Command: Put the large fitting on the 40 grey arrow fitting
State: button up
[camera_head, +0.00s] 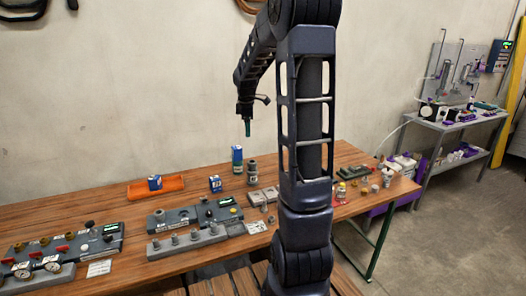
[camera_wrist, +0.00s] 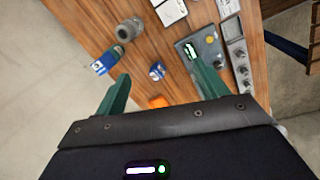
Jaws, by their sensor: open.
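My gripper (camera_head: 247,130) hangs in the air above the back of the table, and its two green fingers stand apart in the wrist view (camera_wrist: 160,88) with nothing between them. A stout grey cylindrical piece (camera_head: 252,173), possibly the large fitting, stands on the table below and a little right of my gripper; it also shows at the top of the wrist view (camera_wrist: 129,30). A grey rail (camera_head: 186,242) carries a row of small grey fittings in front of a grey panel (camera_head: 175,217). I cannot read which is the 40 grey arrow fitting.
A blue and green can (camera_head: 237,158) stands beside the grey cylinder. A small blue box (camera_head: 215,183) stands to its left, and another sits on an orange tray (camera_head: 170,190). A valve panel (camera_head: 65,246) with gauges is at left. My arm hides part of the table's right side.

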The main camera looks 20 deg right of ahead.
jog(key=s+a+r+m+t, duration=0.1)
jog(key=s+a+r+m, duration=0.2)
jog(key=s, duration=0.6)
jog(key=s+a+r+m+t, duration=0.15)
jog(key=s+r+m, duration=0.25)
jog(key=s, duration=0.4)
jog(key=s+a+f+m, duration=0.2)
jog(key=s+m, duration=0.5)
jog(key=s, duration=0.8)
jog(key=shift+s+f+t+y, duration=0.2)
jog(key=shift+s+t+y, duration=0.1)
jog(key=shift+t, duration=0.05)
